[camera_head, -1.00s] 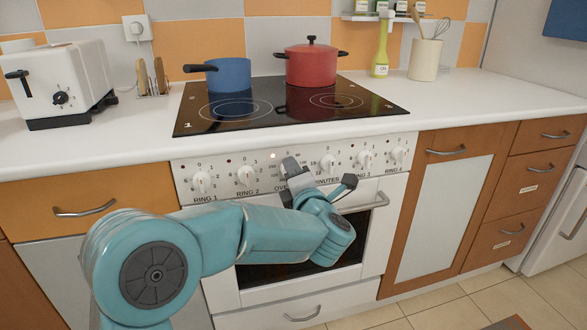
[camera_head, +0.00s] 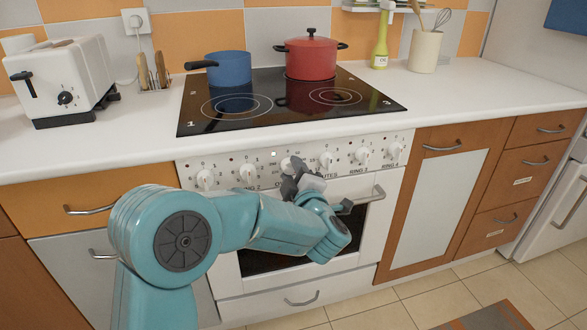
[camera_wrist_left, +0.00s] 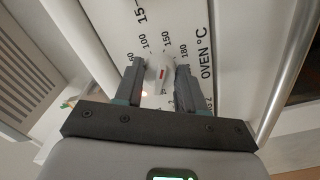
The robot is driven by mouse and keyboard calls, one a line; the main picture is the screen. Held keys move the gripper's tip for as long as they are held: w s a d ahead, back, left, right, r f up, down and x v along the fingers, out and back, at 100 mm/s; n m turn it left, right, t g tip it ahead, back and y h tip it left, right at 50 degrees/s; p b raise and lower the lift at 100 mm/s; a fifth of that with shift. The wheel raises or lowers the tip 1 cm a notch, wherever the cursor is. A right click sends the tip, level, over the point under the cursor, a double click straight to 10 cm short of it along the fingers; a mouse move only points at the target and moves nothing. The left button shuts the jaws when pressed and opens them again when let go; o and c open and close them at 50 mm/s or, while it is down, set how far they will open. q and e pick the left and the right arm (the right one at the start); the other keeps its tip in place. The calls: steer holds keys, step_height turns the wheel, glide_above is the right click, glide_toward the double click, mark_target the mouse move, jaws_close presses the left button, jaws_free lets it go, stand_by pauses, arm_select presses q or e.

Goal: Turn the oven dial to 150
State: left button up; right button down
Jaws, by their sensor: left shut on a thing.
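The oven dial (camera_head: 287,163) is a white knob on the oven's front panel, partly hidden by my gripper in the head view. My right gripper is out of view.
The oven door handle (camera_head: 367,202) is just below right. The hob (camera_head: 270,115) above holds a blue pan (camera_head: 229,68) and a red pot (camera_head: 310,58). A toaster (camera_head: 65,80) stands left.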

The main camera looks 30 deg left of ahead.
arm_select(q)
steer(key=shift+m, duration=0.3)
steer(key=o, duration=1)
steer(key=shift+d, duration=0.1)
steer(key=p+v, duration=0.1)
steer(key=v, duration=1.5)
steer(key=shift+s+d+p, duration=0.1)
steer(key=shift+p, duration=0.25)
